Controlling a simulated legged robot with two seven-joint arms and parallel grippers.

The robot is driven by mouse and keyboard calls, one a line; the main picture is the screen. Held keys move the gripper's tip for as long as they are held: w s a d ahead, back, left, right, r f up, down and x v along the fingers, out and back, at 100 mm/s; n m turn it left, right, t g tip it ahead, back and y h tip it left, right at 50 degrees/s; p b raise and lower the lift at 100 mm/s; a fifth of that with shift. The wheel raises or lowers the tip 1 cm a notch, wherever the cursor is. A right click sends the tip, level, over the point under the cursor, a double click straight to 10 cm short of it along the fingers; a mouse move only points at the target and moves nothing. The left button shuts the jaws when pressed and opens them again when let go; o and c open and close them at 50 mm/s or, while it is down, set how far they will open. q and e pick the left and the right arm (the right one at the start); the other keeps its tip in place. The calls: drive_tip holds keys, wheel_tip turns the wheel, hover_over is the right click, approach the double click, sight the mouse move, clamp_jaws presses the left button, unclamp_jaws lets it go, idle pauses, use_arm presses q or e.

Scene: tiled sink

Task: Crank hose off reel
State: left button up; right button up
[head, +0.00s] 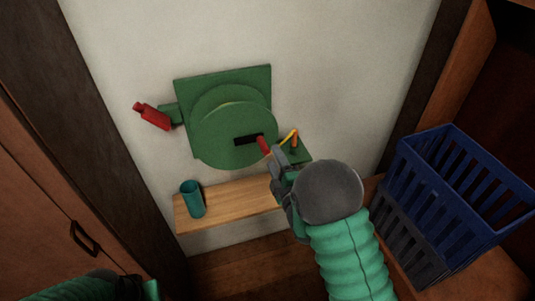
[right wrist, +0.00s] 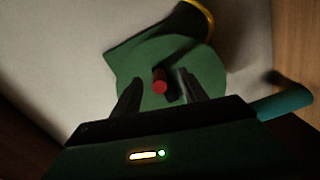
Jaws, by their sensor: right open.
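The green hose reel (head: 225,125) is mounted on the pale wall, with a round disc in front. A dark crank arm (head: 249,139) on the disc carries a red handle (head: 264,145). My right gripper (head: 277,158) is at the handle, its fingers pointing up toward it. In the right wrist view the open fingers (right wrist: 159,92) stand on either side of the red handle (right wrist: 160,80), with gaps at both sides. I cannot tell how deep the handle sits between them.
A red nozzle-like piece (head: 152,117) sticks out left of the reel. A yellow and orange piece (head: 290,138) is at its right. Below are a wooden shelf (head: 235,200) and a teal cup (head: 193,198). A blue slatted crate (head: 450,195) stands at right.

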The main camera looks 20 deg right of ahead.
sight(262, 149)
drive_tip(key=w+a, duration=0.2)
drive_tip(key=w, duration=0.2)
drive_tip(key=shift+w+a+r+b, duration=0.15)
drive_tip(key=shift+a+r+b, duration=0.2)
drive_tip(key=shift+a, duration=0.05)
drive_tip(key=w, duration=0.2)
drive_tip(key=shift+w+d+f+b, duration=0.15)
drive_tip(key=shift+w+d+b, duration=0.1)
drive_tip(key=shift+w+b, duration=0.15)
drive_tip(key=shift+w+d, duration=0.1)
drive_tip(key=shift+d, duration=0.45)
drive_tip(key=shift+a, duration=0.65)
drive_tip(key=c, duration=0.7)
drive_tip(key=shift+c, duration=1.4)
use_arm(q)
drive_tip(key=shift+s+a+f, duration=0.25)
drive_tip(key=shift+a+f, duration=0.35)
drive_tip(key=shift+f, duration=0.1)
use_arm(e)
drive_tip(key=shift+d, duration=0.3)
drive_tip(key=shift+c, duration=0.3)
